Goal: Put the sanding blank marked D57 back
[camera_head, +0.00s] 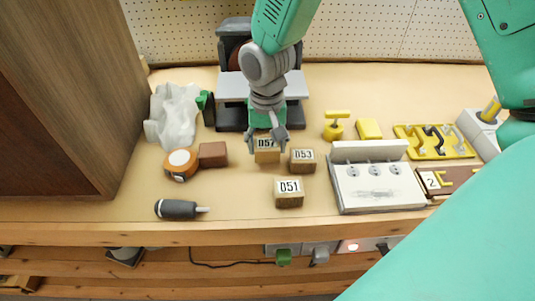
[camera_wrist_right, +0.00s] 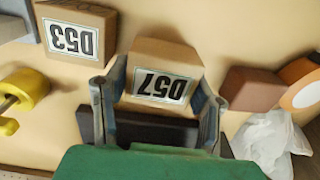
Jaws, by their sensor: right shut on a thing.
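The sanding blank marked D57 (camera_head: 267,156) is a small tan wooden block with a white label, among the other blanks on the bench. My right gripper (camera_head: 267,139) reaches down from above and is shut on it. In the right wrist view the D57 blank (camera_wrist_right: 163,78) sits between the two fingers (camera_wrist_right: 157,108), its label upside down. I cannot tell whether it touches the bench. The blank D53 (camera_head: 303,161) is just to its right and the blank D51 (camera_head: 289,193) stands nearer the front edge. My left gripper is not in view.
A machine with a grey table (camera_head: 232,87) stands behind. A white fixture (camera_head: 376,187), yellow pieces (camera_head: 368,129) and yellow rack (camera_head: 434,142) are right.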

